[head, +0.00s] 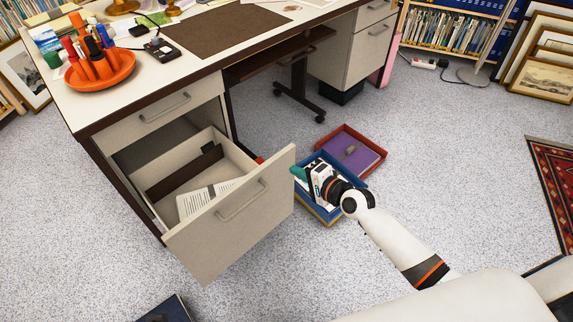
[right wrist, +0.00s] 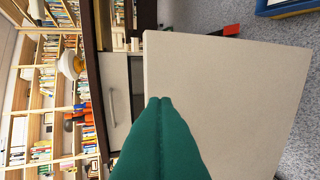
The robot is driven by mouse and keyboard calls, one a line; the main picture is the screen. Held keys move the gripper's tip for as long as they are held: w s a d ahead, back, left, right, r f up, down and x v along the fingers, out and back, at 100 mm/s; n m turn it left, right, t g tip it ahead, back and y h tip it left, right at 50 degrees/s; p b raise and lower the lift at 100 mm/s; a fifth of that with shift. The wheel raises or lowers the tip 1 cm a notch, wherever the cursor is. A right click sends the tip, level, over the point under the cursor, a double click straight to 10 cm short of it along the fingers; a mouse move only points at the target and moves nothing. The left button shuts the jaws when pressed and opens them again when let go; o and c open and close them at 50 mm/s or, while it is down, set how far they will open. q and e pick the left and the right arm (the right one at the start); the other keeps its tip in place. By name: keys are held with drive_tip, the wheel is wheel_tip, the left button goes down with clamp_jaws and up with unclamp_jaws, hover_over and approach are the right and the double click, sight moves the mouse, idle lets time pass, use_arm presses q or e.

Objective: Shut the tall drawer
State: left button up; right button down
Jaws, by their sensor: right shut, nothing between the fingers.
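The tall drawer (head: 228,222) is the lower one in the desk's left pedestal. It is pulled well out, with its pale front and bar handle (head: 242,201) facing me. Inside lie a printed sheet (head: 207,198) and a dark divider. My right gripper (head: 297,173) has teal fingers held together, empty, close to the right edge of the drawer front. In the right wrist view the shut fingers (right wrist: 160,103) overlap the pale drawer front (right wrist: 225,90); I cannot tell whether they touch it. My left gripper is not in view.
The desk's shallow upper drawer (head: 158,112) is shut. A blue tray (head: 322,216) and a red tray (head: 371,142) stand on the floor beside the drawer, below and behind my right gripper. A dark object (head: 168,309) lies at the front. Open floor (head: 70,240) is at left.

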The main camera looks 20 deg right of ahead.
sight(279, 159)
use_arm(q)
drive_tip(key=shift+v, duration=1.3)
use_arm(e)
drive_tip(key=shift+r+x, duration=0.2)
drive_tip(key=shift+x, duration=0.6)
drive_tip(key=shift+r+x, duration=0.15)
drive_tip(key=shift+x, duration=0.6)
drive_tip(key=shift+r+x, duration=0.2)
drive_tip(key=shift+x, duration=0.6)
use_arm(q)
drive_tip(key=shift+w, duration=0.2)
use_arm(e)
drive_tip(key=shift+w, duration=0.15)
drive_tip(key=shift+a, duration=0.1)
